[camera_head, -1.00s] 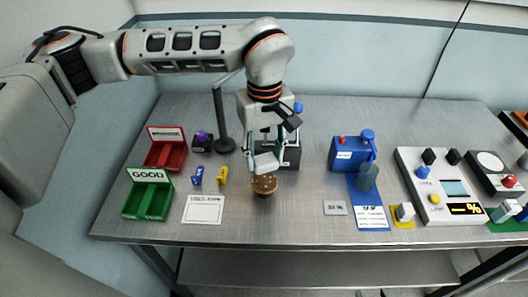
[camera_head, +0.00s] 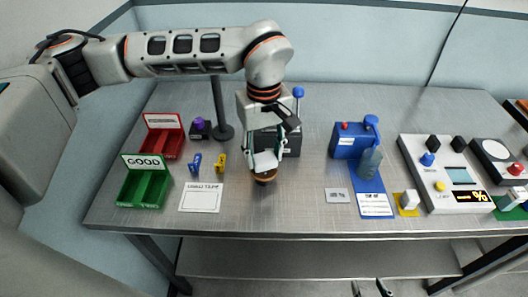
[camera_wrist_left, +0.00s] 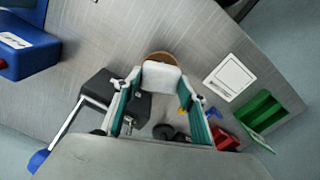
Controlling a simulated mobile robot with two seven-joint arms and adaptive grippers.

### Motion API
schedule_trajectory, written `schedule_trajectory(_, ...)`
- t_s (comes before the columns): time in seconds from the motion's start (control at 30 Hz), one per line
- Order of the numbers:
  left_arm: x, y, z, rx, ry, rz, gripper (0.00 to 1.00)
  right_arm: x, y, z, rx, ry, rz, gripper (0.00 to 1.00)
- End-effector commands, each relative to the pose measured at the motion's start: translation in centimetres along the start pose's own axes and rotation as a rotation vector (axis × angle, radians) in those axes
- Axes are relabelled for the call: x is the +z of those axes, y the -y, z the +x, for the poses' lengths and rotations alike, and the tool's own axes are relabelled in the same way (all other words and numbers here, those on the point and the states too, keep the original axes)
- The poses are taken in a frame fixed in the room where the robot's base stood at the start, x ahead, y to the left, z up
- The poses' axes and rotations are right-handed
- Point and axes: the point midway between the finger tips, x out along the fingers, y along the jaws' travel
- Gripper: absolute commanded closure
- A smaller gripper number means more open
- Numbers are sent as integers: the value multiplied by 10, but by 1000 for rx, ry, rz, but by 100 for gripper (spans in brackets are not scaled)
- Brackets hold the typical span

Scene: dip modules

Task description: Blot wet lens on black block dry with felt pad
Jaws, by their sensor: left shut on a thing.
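A brown, round lens (camera_head: 264,181) on a small dark block sits near the middle of the table's front. My left gripper (camera_head: 265,160) is shut on a white felt pad (camera_head: 265,163) directly above it. In the head view the pad overlaps the lens top; I cannot tell whether it presses on it. The left wrist view shows the white pad (camera_wrist_left: 162,76) between the fingers, with only the far rim of the brown lens (camera_wrist_left: 159,56) showing behind it. My right gripper (camera_head: 371,288) shows only as two dark, separated fingertips at the bottom edge, below the table front.
A green GOOD bin (camera_head: 145,186) and a red bin (camera_head: 164,138) stand at the left. A white card (camera_head: 201,198) and blue and yellow clips (camera_head: 220,163) lie beside the lens. A black box (camera_head: 290,142) stands behind; a blue box (camera_head: 351,140) and control panel (camera_head: 446,174) stand right.

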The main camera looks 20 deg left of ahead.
Motion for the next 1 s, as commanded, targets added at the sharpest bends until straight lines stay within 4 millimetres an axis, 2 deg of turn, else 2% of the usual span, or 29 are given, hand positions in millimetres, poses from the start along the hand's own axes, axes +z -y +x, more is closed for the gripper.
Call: schedule_trajectory(1.0,0,0,7,0,0,0,70,2,0,2,1,-3,0,60)
